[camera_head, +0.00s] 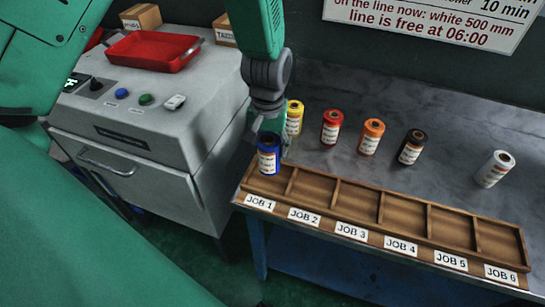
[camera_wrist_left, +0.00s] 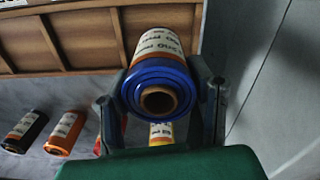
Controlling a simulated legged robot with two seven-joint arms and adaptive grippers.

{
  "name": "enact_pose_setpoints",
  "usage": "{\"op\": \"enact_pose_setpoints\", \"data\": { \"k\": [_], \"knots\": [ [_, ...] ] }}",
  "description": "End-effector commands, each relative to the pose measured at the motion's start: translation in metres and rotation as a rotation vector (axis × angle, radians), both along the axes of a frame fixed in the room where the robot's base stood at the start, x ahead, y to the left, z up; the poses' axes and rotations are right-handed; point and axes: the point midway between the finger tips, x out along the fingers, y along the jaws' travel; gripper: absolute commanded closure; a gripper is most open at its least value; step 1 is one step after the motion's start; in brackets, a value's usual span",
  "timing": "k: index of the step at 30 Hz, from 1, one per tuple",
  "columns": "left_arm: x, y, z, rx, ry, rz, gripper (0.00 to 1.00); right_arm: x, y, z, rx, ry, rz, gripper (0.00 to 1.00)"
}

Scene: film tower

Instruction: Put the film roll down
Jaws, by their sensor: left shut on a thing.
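A blue film roll (camera_head: 268,158) with a white label stands upright at the JOB 1 compartment of the wooden rack (camera_head: 385,210). I cannot tell whether its base touches the rack floor. My left gripper (camera_head: 266,138) reaches down from above and is shut on this roll. In the left wrist view the blue roll (camera_wrist_left: 160,90) shows end-on, with its brown core, between the two fingers (camera_wrist_left: 162,98). The rack (camera_wrist_left: 95,40) shows behind it. The other compartments, JOB 2 to JOB 6, are empty. My right gripper is not in view.
Yellow (camera_head: 294,117), red (camera_head: 332,127), orange (camera_head: 371,137), black (camera_head: 412,147) and white (camera_head: 495,169) rolls stand on the grey bench (camera_head: 450,130) behind the rack. A grey machine (camera_head: 150,110) with a red tray (camera_head: 155,51) stands left, beside a gap.

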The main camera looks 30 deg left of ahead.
Motion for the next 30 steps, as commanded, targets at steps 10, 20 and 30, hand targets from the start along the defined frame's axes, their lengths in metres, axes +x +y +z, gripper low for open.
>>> {"op": "enact_pose_setpoints", "data": {
  "k": [10,20,30],
  "knots": [
    [-0.001,-0.008,-0.036,0.008,0.000,-0.003,0.87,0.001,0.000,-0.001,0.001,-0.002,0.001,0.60],
    [0.000,-0.004,-0.040,0.004,-0.002,-0.002,0.87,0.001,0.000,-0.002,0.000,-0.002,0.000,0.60],
    [0.000,-0.003,-0.042,0.004,-0.002,-0.002,0.32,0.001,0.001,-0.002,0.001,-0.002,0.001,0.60]
  ]
}}
